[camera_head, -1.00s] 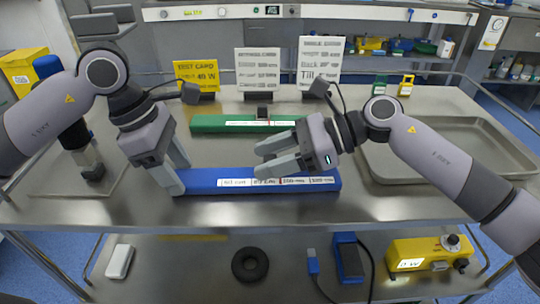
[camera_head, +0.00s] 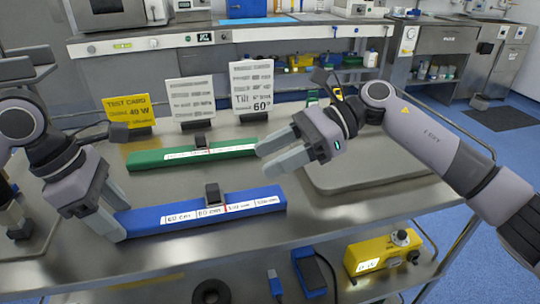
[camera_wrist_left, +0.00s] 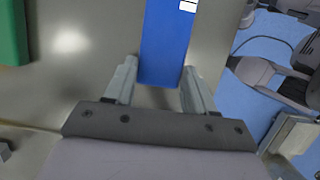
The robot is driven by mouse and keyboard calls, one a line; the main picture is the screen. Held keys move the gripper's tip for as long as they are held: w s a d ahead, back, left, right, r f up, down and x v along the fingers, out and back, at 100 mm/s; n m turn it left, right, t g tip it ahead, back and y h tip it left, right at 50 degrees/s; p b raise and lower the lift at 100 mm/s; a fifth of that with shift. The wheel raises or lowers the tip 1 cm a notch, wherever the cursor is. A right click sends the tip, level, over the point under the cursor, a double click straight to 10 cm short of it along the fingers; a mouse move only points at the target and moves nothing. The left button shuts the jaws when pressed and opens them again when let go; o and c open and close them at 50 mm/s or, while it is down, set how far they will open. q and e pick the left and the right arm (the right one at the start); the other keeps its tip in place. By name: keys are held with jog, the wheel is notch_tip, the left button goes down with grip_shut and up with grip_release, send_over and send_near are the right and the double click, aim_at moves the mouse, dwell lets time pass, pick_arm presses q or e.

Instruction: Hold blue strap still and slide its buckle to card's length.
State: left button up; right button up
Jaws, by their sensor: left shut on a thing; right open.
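The blue strap (camera_head: 150,221) lies as a flat bar near the table's front, printed with length labels and a red mark. Its dark buckle (camera_head: 212,194) stands on it by the second label, just left of the red mark. My left gripper (camera_head: 118,226) is shut on the strap's left end; the left wrist view shows the strap (camera_wrist_left: 164,45) between its fingers (camera_wrist_left: 160,82). My right gripper (camera_head: 268,160) is open and empty, raised above and right of the buckle, apart from it. A yellow card (camera_head: 130,112) and white cards (camera_head: 191,100) (camera_head: 252,87) stand behind; their small print is unclear.
A green strap (camera_head: 150,161) with its own buckle (camera_head: 201,140) lies behind the blue one. A metal tray (camera_head: 335,182) is at right. A lower shelf holds a yellow device (camera_head: 382,254). The tabletop in front of the blue strap is clear.

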pick_arm(q)
jog(key=o, duration=1.1)
jog(key=shift+o, duration=0.2)
